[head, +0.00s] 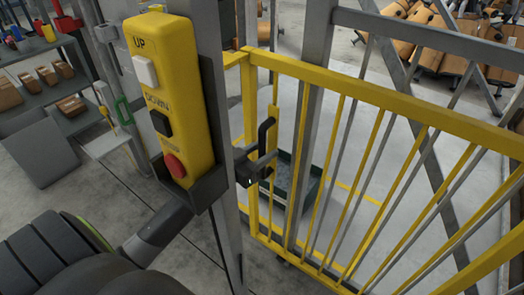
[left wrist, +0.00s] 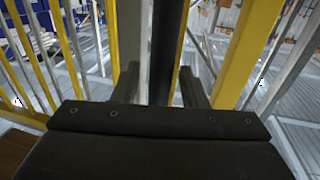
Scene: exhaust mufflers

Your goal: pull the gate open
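The yellow gate (head: 385,98) with yellow and grey vertical bars fills the right of the head view. Its black handle (head: 266,132) is on the gate's left upright, and it shows as a dark upright bar in the left wrist view (left wrist: 165,45). My left gripper (head: 258,165) is at the handle, partly hidden behind the control box and post. In the left wrist view its two fingers (left wrist: 162,88) are apart, one on each side of the handle, with narrow gaps visible. My right gripper is not in view.
A yellow control box (head: 180,95) with white, black and red buttons is mounted on a grey post just left of the handle. A dark green bin (head: 295,180) stands behind the gate. Shelves (head: 45,75) are at the left, and brown mufflers (head: 465,50) lie at the back right.

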